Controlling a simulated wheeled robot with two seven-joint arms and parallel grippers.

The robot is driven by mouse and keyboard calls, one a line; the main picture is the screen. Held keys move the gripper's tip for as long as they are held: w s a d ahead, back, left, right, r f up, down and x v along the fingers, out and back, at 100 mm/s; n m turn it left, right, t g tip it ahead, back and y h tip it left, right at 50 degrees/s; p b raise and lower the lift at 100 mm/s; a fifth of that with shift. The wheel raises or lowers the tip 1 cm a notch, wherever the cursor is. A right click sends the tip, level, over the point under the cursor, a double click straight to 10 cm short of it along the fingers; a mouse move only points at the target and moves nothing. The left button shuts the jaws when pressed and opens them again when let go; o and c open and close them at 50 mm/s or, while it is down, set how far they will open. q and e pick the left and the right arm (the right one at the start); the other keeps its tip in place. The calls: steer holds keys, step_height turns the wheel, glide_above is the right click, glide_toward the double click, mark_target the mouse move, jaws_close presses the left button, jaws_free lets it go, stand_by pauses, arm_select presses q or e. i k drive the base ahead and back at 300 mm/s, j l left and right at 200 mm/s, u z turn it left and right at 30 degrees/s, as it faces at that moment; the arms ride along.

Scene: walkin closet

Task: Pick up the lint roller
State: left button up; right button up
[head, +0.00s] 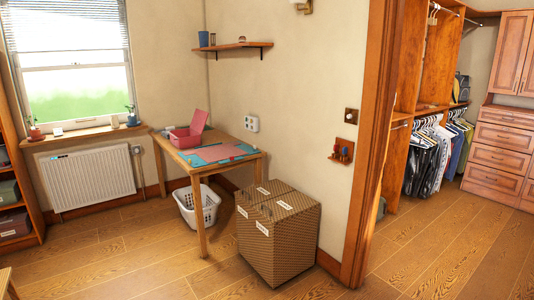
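I cannot make out a lint roller anywhere in the head view; many items are too small to tell. A wooden table (206,168) in the corner bears a teal and pink mat (219,153) with small items too small to name. An open pink box (187,138) stands at the table's back. A small wooden wall rack (341,151) with red and blue items hangs beside the doorway. Neither of my grippers is in view.
A large patterned box (277,233) stands on the floor right of the table. A white basket (196,207) is under the table. The doorway frame (369,150) leads to a closet with hanging clothes (428,157) and drawers (500,150). The floor in front is clear.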

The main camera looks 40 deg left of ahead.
mark_target(171, 128)
steer(key=i+j+u, duration=0.25)
steer(key=j+u, duration=0.25)
steer(key=j, duration=0.25)
steer(key=i+j+u, duration=0.35)
steer(key=j+u, duration=0.15)
steer(key=j, duration=0.15)
steer(key=i+j+u, duration=0.95)
steer(key=i+u, duration=0.5)
steer(key=i+z, duration=0.1)
steer(key=i, duration=0.55)
steer(key=i+j+z, duration=0.1)
steer(key=i, duration=0.55)
steer(key=i+j+z, duration=0.1)
steer(key=i, duration=0.55)
steer(key=i+j+z, duration=0.3)
steer(key=i, duration=0.2)
steer(key=i+j+z, duration=0.35)
steer(key=i, duration=0.15)
steer(key=i+j, duration=0.25)
steer(key=i, duration=0.25)
steer(key=i+j+u, duration=0.1)
steer(key=i+j, duration=0.15)
steer(key=i, duration=0.2)
steer(key=i+j, duration=0.2)
steer(key=i, duration=0.3)
steer(key=i+j+u, duration=0.1)
steer(key=i, duration=0.4)
steer(key=i+j, duration=0.3)
steer(key=i, duration=0.2)
steer(key=u, duration=0.05)
